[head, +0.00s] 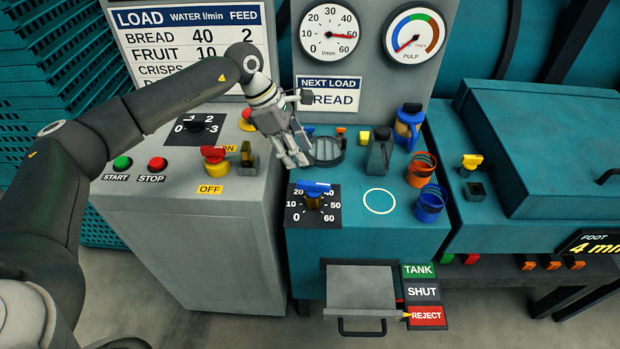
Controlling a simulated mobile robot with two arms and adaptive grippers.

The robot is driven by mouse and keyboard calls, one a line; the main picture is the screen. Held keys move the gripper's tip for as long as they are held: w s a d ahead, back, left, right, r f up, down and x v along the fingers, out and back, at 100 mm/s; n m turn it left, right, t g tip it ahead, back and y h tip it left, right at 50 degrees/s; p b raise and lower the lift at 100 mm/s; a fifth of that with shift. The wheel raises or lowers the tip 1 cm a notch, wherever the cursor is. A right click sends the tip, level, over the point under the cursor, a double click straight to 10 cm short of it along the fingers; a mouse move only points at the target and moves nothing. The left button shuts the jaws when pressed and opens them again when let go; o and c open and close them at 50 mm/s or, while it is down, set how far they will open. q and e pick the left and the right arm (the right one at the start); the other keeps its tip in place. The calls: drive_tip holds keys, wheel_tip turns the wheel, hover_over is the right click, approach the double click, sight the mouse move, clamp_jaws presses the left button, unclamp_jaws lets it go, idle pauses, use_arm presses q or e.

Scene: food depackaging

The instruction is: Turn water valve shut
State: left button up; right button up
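The water valve (313,188) has a blue bar handle on a brass body. It stands on a dark dial plate (293,212) marked 0 to 60, on the teal machine's top. The handle lies roughly crosswise. The l/min gauge (329,33) above has its red needle near 50. My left gripper (297,164) is above and just left of the valve, fingers angled downward, apart from the handle. Its fingers look close together, but their gap is unclear from this angle. I see nothing held in it. My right gripper is not in view.
A round grate (328,151), a dark block (379,153), a blue jug (408,128), and orange (420,168) and blue (431,203) coils stand near the valve. A red-and-yellow knob (214,159) is on the left cabinet. A drawer (361,288) juts out below.

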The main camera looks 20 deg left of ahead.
sight(313, 183)
use_arm(q)
drive_tip(key=p+x, duration=0.1)
drive_tip(key=x, duration=0.3)
drive_tip(key=p+x, duration=0.2)
drive_tip(key=x, duration=0.3)
drive_tip(key=shift+a+f, duration=0.2)
drive_tip(key=shift+f, duration=0.05)
drive_tip(key=shift+d+f, duration=0.2)
drive_tip(key=shift+f, duration=0.4)
clamp_jaws()
